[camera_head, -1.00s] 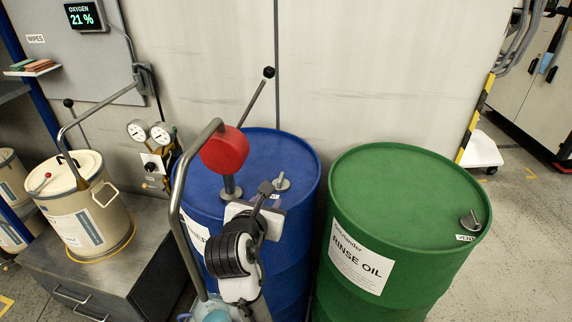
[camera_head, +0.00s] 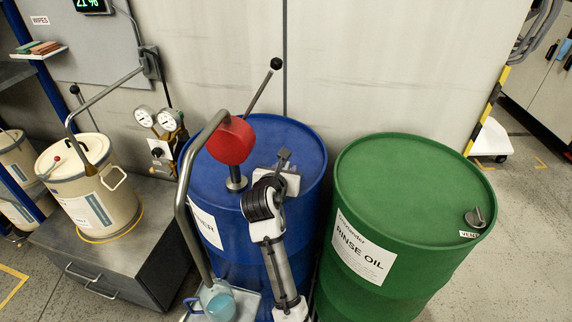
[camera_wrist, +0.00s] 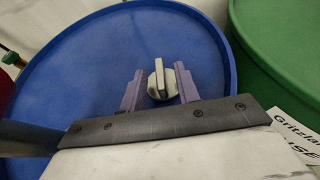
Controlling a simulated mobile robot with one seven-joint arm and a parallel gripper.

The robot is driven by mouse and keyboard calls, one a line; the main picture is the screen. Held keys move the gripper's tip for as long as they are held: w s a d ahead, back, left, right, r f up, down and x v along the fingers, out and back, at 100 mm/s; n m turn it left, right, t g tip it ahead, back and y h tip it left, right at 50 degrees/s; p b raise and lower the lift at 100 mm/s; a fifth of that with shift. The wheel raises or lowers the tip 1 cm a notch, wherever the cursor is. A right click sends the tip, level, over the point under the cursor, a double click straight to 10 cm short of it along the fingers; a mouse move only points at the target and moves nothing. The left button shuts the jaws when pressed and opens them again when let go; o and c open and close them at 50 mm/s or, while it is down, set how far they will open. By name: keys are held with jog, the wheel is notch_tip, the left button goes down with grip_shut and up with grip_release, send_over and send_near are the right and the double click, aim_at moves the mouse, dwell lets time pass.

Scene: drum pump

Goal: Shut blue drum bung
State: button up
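The blue drum (camera_head: 295,145) stands at the middle of the head view, and its lid (camera_wrist: 70,80) fills much of the wrist view. The blue drum's bung (camera_wrist: 163,86) is a round grey cap with an upright tab across it. My gripper (camera_wrist: 160,75) is open, with one purple finger on each side of the bung and a gap beside the tab. Whether the fingertips touch the cap's edge I cannot tell. In the head view my gripper (camera_head: 284,165) is over the right side of the lid and hides the bung.
A red pump head (camera_head: 231,141) with a bent grey pipe (camera_head: 184,205) rises from the blue drum's left side. A green drum (camera_head: 400,185) with its own vent cap (camera_head: 474,217) stands close on the right. A light-blue jug (camera_head: 217,300) sits below the pipe.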

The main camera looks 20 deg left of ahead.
jog(key=shift+x, duration=0.8)
jog(key=shift+c, duration=0.4)
grip_shut()
jog(key=shift+a+m+h, duration=0.1)
jog(key=shift+m+h, duration=0.2)
jog(key=shift+h, duration=0.2)
jog(key=shift+m+h+p, duration=0.3)
jog(key=shift+m+h, duration=0.3)
jog(key=shift+m+g+h, duration=0.8)
jog(key=shift+m+h, duration=1.1)
jog(key=shift+h, duration=0.2)
